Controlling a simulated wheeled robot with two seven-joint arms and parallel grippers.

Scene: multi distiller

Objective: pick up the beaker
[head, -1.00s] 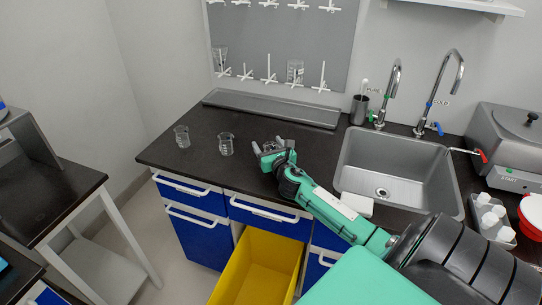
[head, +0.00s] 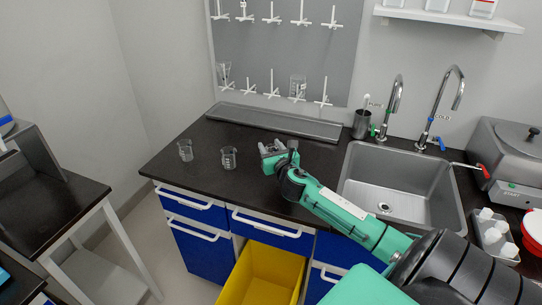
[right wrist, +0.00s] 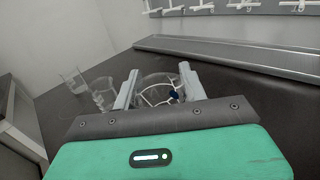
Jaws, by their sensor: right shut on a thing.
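My right gripper (head: 272,148) is over the dark countertop, left of the sink. Its fingers (right wrist: 158,90) are shut on a clear glass beaker (right wrist: 160,96), which shows between them in the right wrist view with white and dark blue detail in it. In the head view the held beaker is mostly hidden by the gripper. Two other clear beakers stand upright on the counter to its left, one nearer (head: 229,158) and one farther left (head: 186,150). They also show at the left in the right wrist view (right wrist: 103,92). My left gripper is not in view.
A long grey tray (head: 275,122) lies along the back of the counter below a peg rack (head: 285,50) with glassware on it. The sink (head: 400,170) is to the right. A yellow bin (head: 262,275) stands below the counter front.

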